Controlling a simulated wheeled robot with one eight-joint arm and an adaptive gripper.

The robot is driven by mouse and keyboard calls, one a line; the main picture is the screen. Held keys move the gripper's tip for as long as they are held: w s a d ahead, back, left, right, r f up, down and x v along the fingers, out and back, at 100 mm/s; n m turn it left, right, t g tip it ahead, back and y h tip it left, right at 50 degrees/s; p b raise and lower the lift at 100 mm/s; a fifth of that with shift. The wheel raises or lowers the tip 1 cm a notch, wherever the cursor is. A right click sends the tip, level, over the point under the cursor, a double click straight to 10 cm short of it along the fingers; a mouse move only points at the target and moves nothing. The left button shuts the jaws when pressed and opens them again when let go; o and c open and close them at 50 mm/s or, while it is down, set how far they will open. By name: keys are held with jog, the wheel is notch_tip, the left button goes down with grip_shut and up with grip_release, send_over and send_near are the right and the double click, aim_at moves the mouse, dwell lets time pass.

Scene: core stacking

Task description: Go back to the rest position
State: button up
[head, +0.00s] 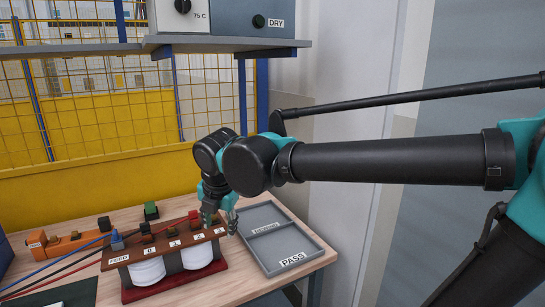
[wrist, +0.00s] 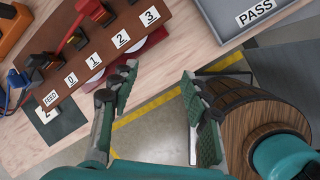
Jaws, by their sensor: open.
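My gripper (head: 220,214) hangs over the right end of a brown board marked FEED, 0, 1, 2, 3 (head: 160,252) in the head view, covering part of that end. In the wrist view my gripper (wrist: 152,106) has its two fingers spread wide, with only floor and the table edge showing between them. The board (wrist: 92,62) lies beyond the fingers at upper left there. Nothing is held.
Two white cylinders (head: 147,271) stand under the board on a red base (head: 172,287). A grey tray labelled PASS (head: 283,240) lies right of the board. Orange equipment (head: 65,243) and cables lie at left. A shelf (head: 230,47) with equipment hangs above the table (head: 225,284).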

jog(key=w+d+f+m, duration=0.4)
jog(key=d+f+m, duration=0.3)
jog(key=d+m, duration=0.25)
jog(key=s+d+f+m, duration=0.2)
jog(key=d+f+m, duration=0.5)
jog(key=d+m, duration=0.4)
jog(key=s+d+f+m+h, duration=0.1)
jog(key=s+d+f+m, duration=0.2)
jog(key=d+f+m, duration=0.4)
jog(key=d+m, duration=0.4)
jog(key=shift+d+h, duration=0.3)
jog(key=shift+d, duration=0.05)
jog(key=shift+s+d+f+m, duration=0.25)
jog(key=shift+d+f+m, duration=0.05)
jog(key=shift+m, duration=0.15)
jog(key=shift+c, duration=0.2)
